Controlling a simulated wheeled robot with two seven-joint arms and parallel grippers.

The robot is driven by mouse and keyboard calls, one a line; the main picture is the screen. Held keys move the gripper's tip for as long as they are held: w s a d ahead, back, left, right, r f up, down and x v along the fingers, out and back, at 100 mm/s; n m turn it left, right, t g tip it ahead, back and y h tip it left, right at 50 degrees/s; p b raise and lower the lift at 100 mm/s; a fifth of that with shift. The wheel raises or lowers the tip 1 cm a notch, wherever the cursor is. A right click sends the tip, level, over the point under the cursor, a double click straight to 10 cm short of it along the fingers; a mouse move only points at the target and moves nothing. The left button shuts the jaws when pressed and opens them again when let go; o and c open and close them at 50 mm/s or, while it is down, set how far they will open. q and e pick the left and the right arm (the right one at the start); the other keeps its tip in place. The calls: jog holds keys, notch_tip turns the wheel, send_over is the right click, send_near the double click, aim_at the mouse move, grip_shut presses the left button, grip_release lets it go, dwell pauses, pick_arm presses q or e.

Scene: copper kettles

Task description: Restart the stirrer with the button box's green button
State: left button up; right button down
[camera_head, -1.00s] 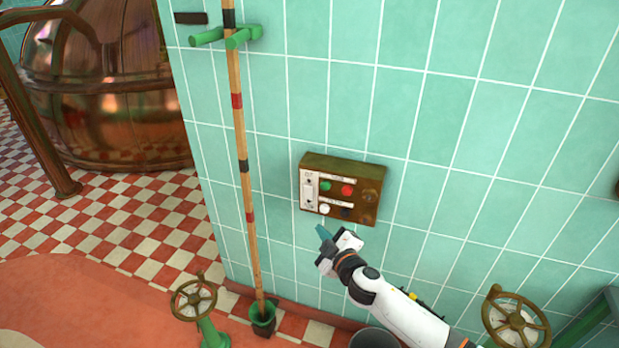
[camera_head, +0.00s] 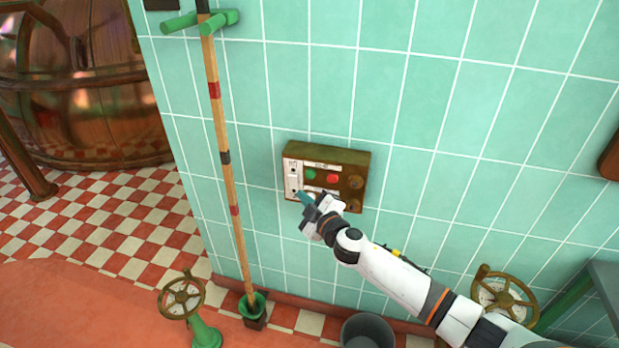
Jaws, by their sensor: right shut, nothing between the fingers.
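The button box (camera_head: 355,160) is a brown box on the green tiled wall, with a pale panel at its left. Its green button (camera_head: 310,174) is at the upper left of the face, with a red button (camera_head: 332,179) to its right. My right gripper (camera_head: 304,199) is shut and empty. Its teal fingertips are in front of the lower left part of the box, just below the green button in the picture. The hand hides the lower buttons. I cannot tell whether the fingertips touch the box. My left gripper is not in view.
A striped pole (camera_head: 228,160) stands in a green holder (camera_head: 253,308) left of the box. Handwheels are at the lower left (camera_head: 182,298) and lower right (camera_head: 505,297). A grey bucket (camera_head: 367,331) is below my arm. A copper kettle (camera_head: 85,85) stands at the far left.

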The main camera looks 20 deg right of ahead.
aim_at(305, 175)
jog(key=shift+w+d+b, duration=0.2)
jog(key=shift+w+d, duration=0.25)
jog(key=shift+w, duration=0.3)
jog(key=shift+w+d+b, duration=0.2)
jog(key=shift+w+d, duration=0.3)
jog(key=shift+w, duration=0.2)
jog(key=shift+w+d+b, duration=0.2)
jog(key=shift+w+d, duration=0.25)
jog(key=shift+w, duration=0.3)
dwell(0.4)
jog(key=shift+w+d, duration=0.25)
jog(key=shift+w, duration=0.1)
jog(key=shift+w+d, duration=0.25)
jog(key=shift+w, duration=0.1)
dwell(0.7)
dwell(0.3)
jog(key=shift+s+a, duration=0.45)
jog(key=shift+s, duration=0.3)
